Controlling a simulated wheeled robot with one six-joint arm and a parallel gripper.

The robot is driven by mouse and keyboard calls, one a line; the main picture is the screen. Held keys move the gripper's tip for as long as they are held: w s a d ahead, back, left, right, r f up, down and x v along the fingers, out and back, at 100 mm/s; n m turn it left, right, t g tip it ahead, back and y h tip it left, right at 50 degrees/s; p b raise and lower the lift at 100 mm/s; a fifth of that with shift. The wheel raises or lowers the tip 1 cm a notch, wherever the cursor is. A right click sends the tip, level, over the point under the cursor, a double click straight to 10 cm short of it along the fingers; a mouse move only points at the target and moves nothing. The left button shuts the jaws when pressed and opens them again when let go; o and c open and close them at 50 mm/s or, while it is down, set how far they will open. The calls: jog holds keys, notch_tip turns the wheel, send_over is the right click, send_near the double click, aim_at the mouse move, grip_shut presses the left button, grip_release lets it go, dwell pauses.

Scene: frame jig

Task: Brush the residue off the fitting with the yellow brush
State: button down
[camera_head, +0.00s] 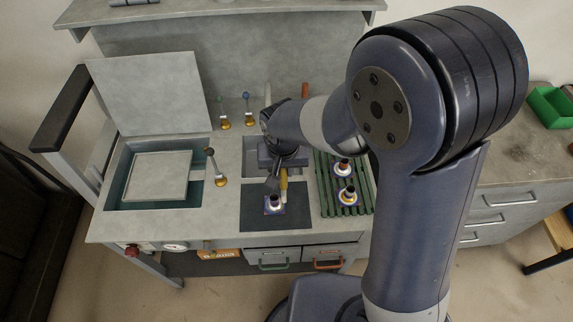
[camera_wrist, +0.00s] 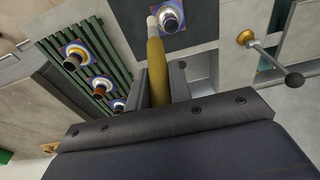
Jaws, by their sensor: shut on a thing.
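My gripper (camera_wrist: 165,82) is shut on the yellow brush (camera_wrist: 156,66), whose handle sits between the fingers in the wrist view. The brush's pale tip (camera_wrist: 151,22) is right beside a fitting (camera_wrist: 170,16) on the dark mat; I cannot tell whether they touch. In the head view the yellow brush (camera_head: 283,180) hangs below my gripper (camera_head: 276,178), close to the fitting (camera_head: 273,203) with a dark top and a purple-and-white base. Any residue is too small to make out.
A green slatted rack (camera_head: 326,190) right of the mat (camera_head: 257,219) holds several similar fittings (camera_head: 348,194). Left is a sunken basin (camera_head: 119,191) with a raised lid (camera_head: 150,92). A lever with a dark knob (camera_head: 210,151) stands between basin and mat.

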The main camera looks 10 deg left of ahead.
jog(key=shift+a+f+b, duration=0.3)
jog(key=shift+f+b, duration=0.1)
jog(key=shift+f, duration=0.25)
jog(key=shift+f+b, duration=1.7)
jog(key=shift+f, duration=0.85)
jog(key=shift+f+b, duration=0.5)
jog(key=shift+f, duration=0.05)
jog(key=shift+w, duration=0.15)
jog(key=shift+w+a+r, duration=0.1)
jog(key=shift+w+a, duration=0.05)
jog(key=shift+w, duration=0.5)
jog(key=shift+w+a, duration=0.1)
jog(key=shift+w, duration=0.55)
jog(key=shift+b, duration=0.4)
